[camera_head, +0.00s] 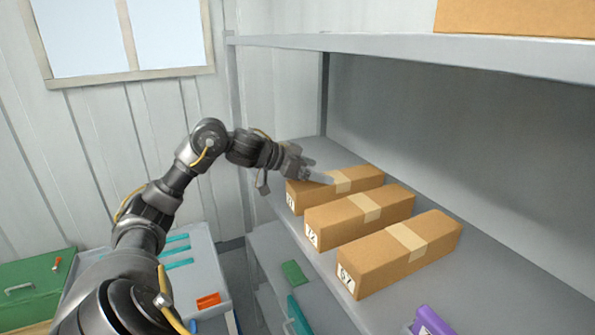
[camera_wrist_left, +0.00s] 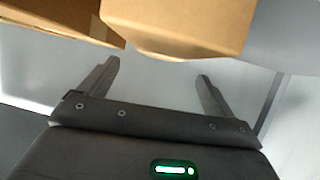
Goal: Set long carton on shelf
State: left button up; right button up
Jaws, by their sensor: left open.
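Three long brown cartons with pale tape bands and white number labels lie side by side on the grey shelf (camera_head: 480,255). They are the far carton (camera_head: 360,176), the middle carton (camera_head: 345,219) and the near carton (camera_head: 385,262). My left gripper (camera_head: 322,178) is at the left end of the far carton, its finger overlapping the carton's top in the head view. In the left wrist view my left gripper (camera_wrist_left: 160,75) is open with nothing between its fingers. Two carton ends (camera_wrist_left: 180,25) show just beyond the fingertips. My right gripper does not show.
An upper shelf (camera_head: 400,48) runs above, bearing another brown box (camera_head: 515,17). A purple item (camera_head: 432,321) lies at the shelf's near end. A grey cart (camera_head: 205,265) with teal and orange items and a green toolbox (camera_head: 35,288) stand at left.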

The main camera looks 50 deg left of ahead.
aim_at(291, 184)
pick_arm(q)
jog(key=b+v, duration=0.3)
jog(key=v, duration=0.3)
jog(key=shift+s+f, duration=0.1)
jog(key=shift+f, duration=0.1)
jog(key=shift+s+a+r, duration=0.15)
jog(key=shift+s+r, duration=0.2)
jog(key=shift+s, duration=0.05)
